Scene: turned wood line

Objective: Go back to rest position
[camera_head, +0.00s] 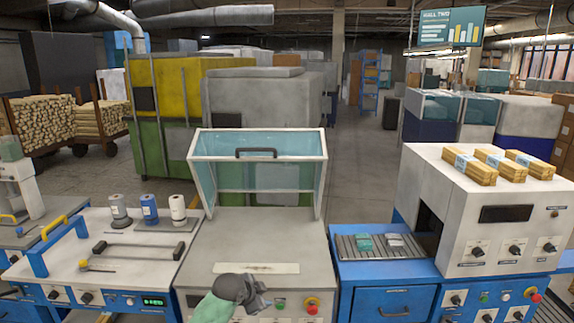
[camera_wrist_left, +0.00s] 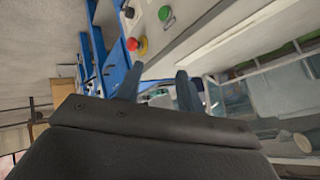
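My left gripper (camera_head: 262,298) is low in the middle of the head view, at the front of the grey machine (camera_head: 255,240) with the raised clear hood (camera_head: 258,175). It is close to the machine's front control panel. In the left wrist view its two fingers (camera_wrist_left: 157,90) stand apart with a gap between them. Nothing shows held between them. My right gripper is not in view.
A red stop button (camera_head: 311,305) is just right of the left gripper. A white bench with spools (camera_head: 149,209) stands left. At right are a blue cabinet with a roller bed (camera_head: 350,250) and a white machine topped by wood bundles (camera_head: 476,167).

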